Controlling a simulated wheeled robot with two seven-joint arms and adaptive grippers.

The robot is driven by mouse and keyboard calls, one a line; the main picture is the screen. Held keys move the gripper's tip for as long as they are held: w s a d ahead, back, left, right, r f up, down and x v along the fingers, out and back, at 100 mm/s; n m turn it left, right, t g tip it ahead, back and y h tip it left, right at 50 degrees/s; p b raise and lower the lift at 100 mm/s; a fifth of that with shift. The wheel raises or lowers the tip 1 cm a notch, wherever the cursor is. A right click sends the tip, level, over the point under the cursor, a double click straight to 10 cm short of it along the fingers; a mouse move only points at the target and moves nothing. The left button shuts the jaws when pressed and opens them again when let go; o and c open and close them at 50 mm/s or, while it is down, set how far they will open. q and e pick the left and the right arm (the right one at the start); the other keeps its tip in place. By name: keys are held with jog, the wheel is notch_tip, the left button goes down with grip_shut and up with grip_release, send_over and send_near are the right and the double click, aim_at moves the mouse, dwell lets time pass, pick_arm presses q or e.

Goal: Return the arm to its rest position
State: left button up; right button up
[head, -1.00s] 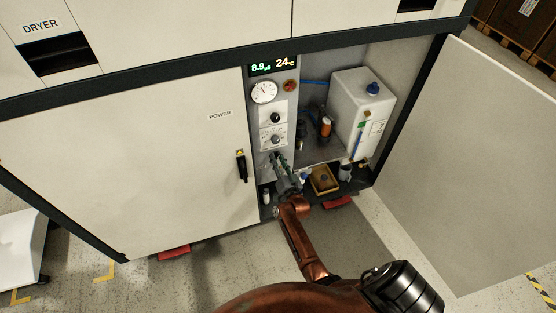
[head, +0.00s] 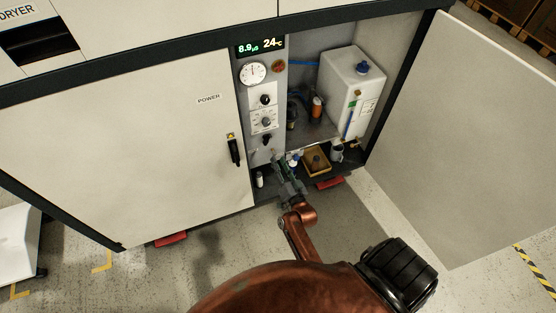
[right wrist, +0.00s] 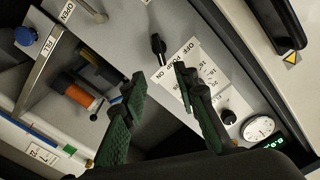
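My right arm reaches up from the bottom of the head view to the open cabinet. My right gripper (head: 279,160) is in front of the cabinet's lower opening, just below the control panel (head: 263,95). In the right wrist view the green-padded fingers of the right gripper (right wrist: 158,76) are apart with nothing between them. A black pump switch (right wrist: 158,46), labelled OFF PUMP ON, is beyond the fingertips and apart from them. It also shows on the panel in the head view (head: 266,139). My left gripper is not in view.
The cabinet door (head: 480,130) stands open on the right. Inside are a white tank (head: 352,85) with a blue cap, a yellow tray (head: 317,162) and a mug (head: 337,152). A closed door (head: 120,150) is on the left. The floor in front is mostly free.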

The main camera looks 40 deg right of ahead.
dwell(0.4)
jog(key=s+a+f+n+g+y+p, duration=0.1)
jog(key=s+a+f+n+g, duration=0.15)
jog(key=s+f, duration=0.6)
jog(key=s+a+f+n+g+y, duration=0.1)
jog(key=s+a+f+g+y, duration=0.2)
jog(key=f, duration=1)
jog(key=s+a+f+n+g+p, duration=0.1)
jog(key=s+a+f+n+g, duration=0.15)
jog(key=s+f, duration=0.6)
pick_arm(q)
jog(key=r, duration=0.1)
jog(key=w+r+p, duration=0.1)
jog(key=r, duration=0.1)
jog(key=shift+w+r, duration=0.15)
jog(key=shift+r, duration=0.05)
pick_arm(e)
jog(key=s+f+n+g, duration=0.1)
jog(key=s+f+g, duration=0.2)
jog(key=s, duration=1)
jog(key=s+f+n+g, duration=0.2)
jog(key=s+f, duration=0.5)
jog(key=s, duration=0.5)
jog(key=s+d+f+n+g, duration=0.1)
jog(key=s+f+g, duration=0.3)
jog(key=s, duration=0.9)
notch_tip(320, 180, down, 2)
jog(key=shift+s+f+n, duration=0.1)
jog(key=shift+s+n, duration=0.2)
jog(key=shift+s, duration=0.05)
